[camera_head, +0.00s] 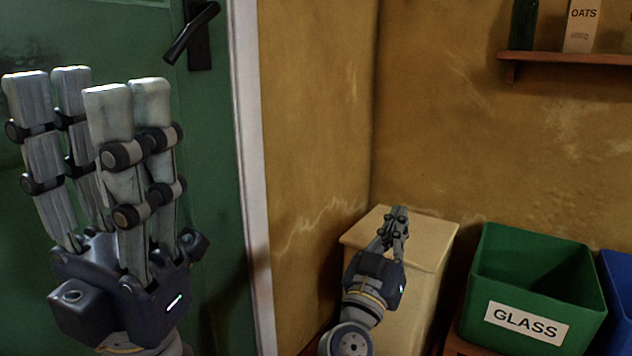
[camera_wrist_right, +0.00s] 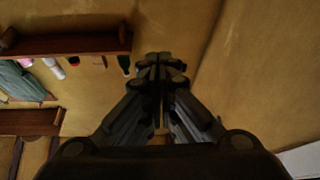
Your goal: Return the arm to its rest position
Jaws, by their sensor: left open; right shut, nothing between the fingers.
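My left gripper (camera_head: 92,90) is large and close in the head view at the left, fingers pointing up. It is open and empty, in front of a green door. My right gripper (camera_head: 400,212) is lower and farther off, in front of the beige box in the corner. Its fingers are together with nothing between them. In the right wrist view the right gripper (camera_wrist_right: 160,58) is also shut, with its fingers pointing towards the brown wall.
A beige lidded box (camera_head: 430,240) stands in the corner. Right of it are a green bin labelled GLASS (camera_head: 545,265) and a blue bin (camera_head: 618,285). A wall shelf (camera_head: 570,59) holds an OATS carton (camera_head: 582,25) and a green bottle (camera_head: 524,20). The green door (camera_head: 215,150) has a black handle (camera_head: 192,35).

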